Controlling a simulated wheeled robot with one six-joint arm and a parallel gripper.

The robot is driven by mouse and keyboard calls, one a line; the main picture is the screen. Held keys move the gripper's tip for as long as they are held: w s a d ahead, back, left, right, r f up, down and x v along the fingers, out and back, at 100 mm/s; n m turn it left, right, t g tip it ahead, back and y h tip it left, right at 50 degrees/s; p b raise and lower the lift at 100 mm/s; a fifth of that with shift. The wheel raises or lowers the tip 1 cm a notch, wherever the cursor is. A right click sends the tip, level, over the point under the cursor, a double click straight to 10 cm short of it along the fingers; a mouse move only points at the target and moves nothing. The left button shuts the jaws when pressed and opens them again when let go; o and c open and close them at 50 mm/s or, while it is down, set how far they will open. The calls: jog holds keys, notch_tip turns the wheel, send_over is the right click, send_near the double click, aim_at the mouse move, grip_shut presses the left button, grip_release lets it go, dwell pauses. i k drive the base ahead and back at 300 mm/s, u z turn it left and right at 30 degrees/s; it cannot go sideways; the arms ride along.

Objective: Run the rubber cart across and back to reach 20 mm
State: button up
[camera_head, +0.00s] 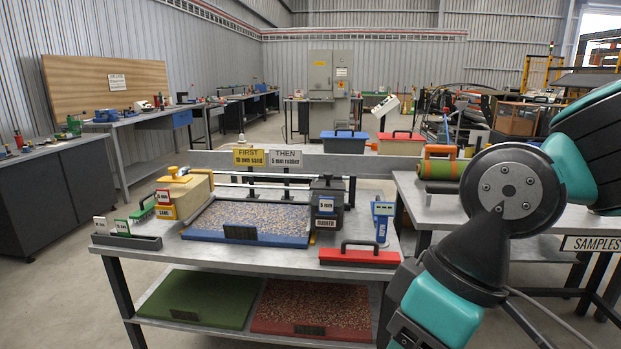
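The dark grey rubber cart (326,203) stands at the right end of the blue-edged turf tray (205,229). It bears a white "5 mm" card and a "RUBBER" label. The tray's surface is covered in mixed tan and grey granules. The yellow sand cart (182,194) stands at the tray's left end, with a "SAND" label. A blue depth gauge (382,219) stands upright on the right of the bench; its reading is too small to tell. My arm fills the right of the view, but my gripper is not in view.
A red block with a black handle (359,255) lies at the bench's front right. A small card holder (125,239) stands at the front left. Signs (287,159) rise behind the tray. Green (195,298) and red-brown (312,305) trays lie on the lower shelf. A samples table stands right.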

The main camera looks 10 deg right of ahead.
aim_at(329, 184)
jog(key=u, duration=0.45)
jog(key=i, duration=1.8)
jog(key=z, duration=0.55)
